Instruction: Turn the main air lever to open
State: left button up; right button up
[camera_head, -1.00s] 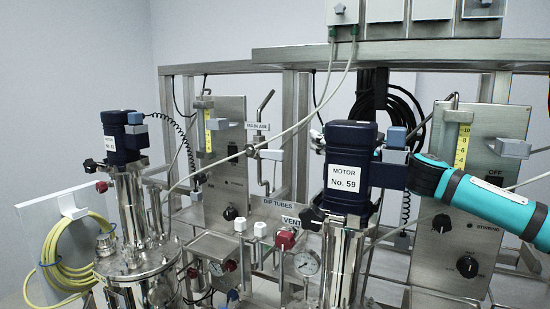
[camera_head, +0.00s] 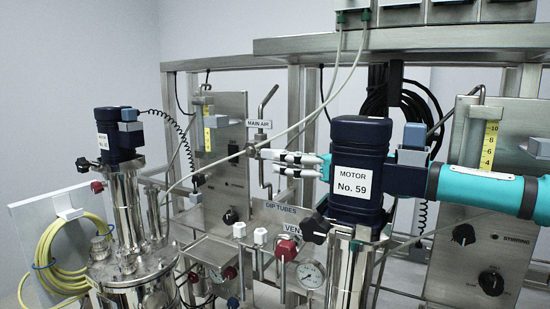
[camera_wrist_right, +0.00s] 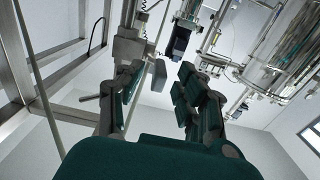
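The main air valve (camera_head: 251,150) sits on a vertical metal pipe below the MAIN AIR label (camera_head: 259,124). Its lever points right, crosswise to the pipe; in the head view my fingers largely cover it. My right gripper (camera_head: 270,162) reaches in from the right behind the motor marked No. 59, its white and black fingertips at the lever. In the right wrist view my right gripper (camera_wrist_right: 160,72) is open, with a grey lever plate (camera_wrist_right: 157,76) in the gap, nearer the left finger. Whether it touches the lever is unclear. My left gripper is not in view.
Motor No. 59 (camera_head: 360,165) stands in front of my right arm and hides part of it. A pale hose (camera_head: 305,122) crosses diagonally near the valve. Red and white knobs (camera_head: 287,249) and a gauge (camera_head: 311,274) sit below. A second motor (camera_head: 118,138) stands left.

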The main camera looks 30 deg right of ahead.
aim_at(264, 153)
jog(key=shift+b+x, duration=0.3)
jog(key=shift+x, duration=1.4)
grip_shut()
